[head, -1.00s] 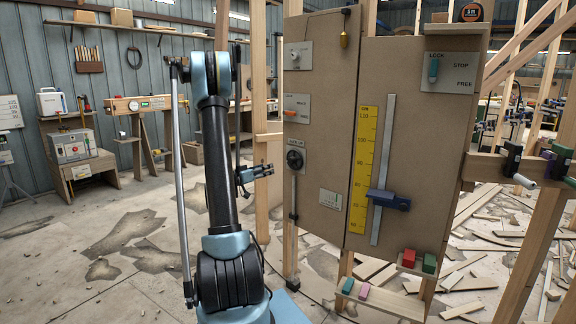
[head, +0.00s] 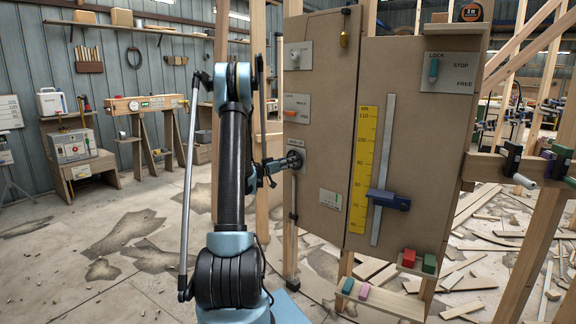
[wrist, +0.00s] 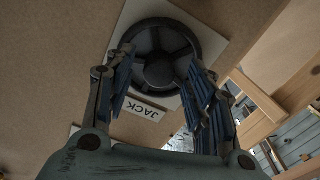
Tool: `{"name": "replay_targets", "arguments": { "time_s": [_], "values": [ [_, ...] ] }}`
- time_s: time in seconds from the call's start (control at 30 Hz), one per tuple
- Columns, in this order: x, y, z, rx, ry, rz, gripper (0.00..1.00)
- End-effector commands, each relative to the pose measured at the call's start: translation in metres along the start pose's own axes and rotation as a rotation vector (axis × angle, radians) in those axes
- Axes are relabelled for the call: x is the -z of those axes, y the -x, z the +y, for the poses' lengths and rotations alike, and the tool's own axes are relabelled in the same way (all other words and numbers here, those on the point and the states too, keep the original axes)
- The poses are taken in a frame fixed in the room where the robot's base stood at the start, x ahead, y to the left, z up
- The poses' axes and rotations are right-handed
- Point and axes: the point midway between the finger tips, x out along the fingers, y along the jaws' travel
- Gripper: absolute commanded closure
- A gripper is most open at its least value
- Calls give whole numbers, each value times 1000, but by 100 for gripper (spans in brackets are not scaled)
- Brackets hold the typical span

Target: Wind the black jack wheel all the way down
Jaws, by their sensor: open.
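The black jack wheel (head: 295,158) is mounted on a pale plate on the left brown panel. In the wrist view the jack wheel (wrist: 157,62) fills the upper middle, with a JACK label (wrist: 146,109) beside it. My gripper (head: 280,165) is at the wheel from the left. In the wrist view my gripper (wrist: 160,75) is open, with one finger on each side of the wheel's rim. I cannot tell whether the fingers touch it. A thin vertical rod (head: 293,195) with a dark collar (head: 293,216) runs below the wheel.
A yellow scale (head: 363,170) and a blue slider (head: 388,200) on a metal rail are on the panel to the right. Other control plates sit above and below the wheel. A wooden post (head: 260,120) stands just left of the panel.

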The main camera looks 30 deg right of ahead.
Motion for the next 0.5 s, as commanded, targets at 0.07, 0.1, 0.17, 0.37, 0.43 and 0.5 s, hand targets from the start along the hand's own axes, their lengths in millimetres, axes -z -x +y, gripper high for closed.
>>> {"name": "replay_targets", "arguments": {
  "time_s": [0.07,0.1,0.17,0.37,0.43,0.5],
  "values": [
    [0,-8,0,0,0,0,50],
    [0,-11,0,1,0,0,50],
    [0,-14,0,0,0,0,50],
    [0,-17,0,0,0,0,50],
    [0,-17,0,1,0,0,50],
    [0,-17,0,1,0,0,50]
  ]
}}
